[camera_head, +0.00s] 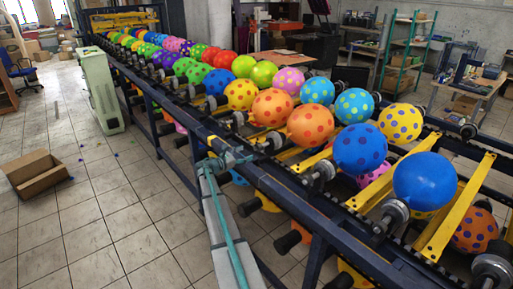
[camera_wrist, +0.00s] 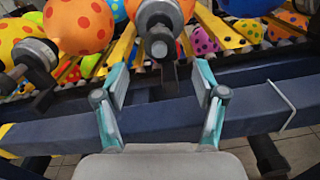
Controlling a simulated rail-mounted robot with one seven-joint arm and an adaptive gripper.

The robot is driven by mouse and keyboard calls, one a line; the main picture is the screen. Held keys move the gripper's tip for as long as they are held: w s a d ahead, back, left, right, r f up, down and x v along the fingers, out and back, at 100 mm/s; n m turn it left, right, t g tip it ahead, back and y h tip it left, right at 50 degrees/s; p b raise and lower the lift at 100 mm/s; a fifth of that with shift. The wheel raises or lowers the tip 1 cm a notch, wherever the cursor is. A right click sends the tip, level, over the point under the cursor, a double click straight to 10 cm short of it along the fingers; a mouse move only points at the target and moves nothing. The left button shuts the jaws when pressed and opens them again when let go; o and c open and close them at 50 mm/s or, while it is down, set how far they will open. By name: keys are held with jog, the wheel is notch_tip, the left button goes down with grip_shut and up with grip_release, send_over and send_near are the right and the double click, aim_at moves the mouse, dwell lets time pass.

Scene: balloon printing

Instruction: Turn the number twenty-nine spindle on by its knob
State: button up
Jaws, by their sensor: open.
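My gripper (camera_wrist: 160,84) is open and empty, its two teal fingers spread apart. In the wrist view, a dark spindle with a grey metal collar (camera_wrist: 160,40) stands just beyond the fingertips, centred between them and apart from them. Its knob faces me. No number is legible on any spindle, so I cannot tell which is twenty-nine. In the head view, my gripper (camera_head: 230,160) hangs at the near side rail of the balloon line, close to the spindles under the orange dotted balloons (camera_head: 310,123).
A dark blue rail (camera_wrist: 60,130) runs across below the spindles. Another spindle (camera_wrist: 32,58) sits at the left, beside a yellow dotted balloon. In the head view, a blue dotted balloon (camera_head: 360,148) is nearer. A cardboard box (camera_head: 36,174) lies on the open tiled floor.

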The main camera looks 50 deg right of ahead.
aim_at(258, 148)
jog(key=p+x, duration=0.2)
jog(key=x, duration=0.6)
jog(key=shift+d, duration=0.35)
jog(key=c, duration=1.2)
jog(key=shift+o, duration=0.2)
jog(key=shift+f, duration=0.1)
jog(key=shift+f+m+b, duration=0.1)
jog(key=shift+m+b, duration=0.2)
jog(key=shift+b, duration=0.25)
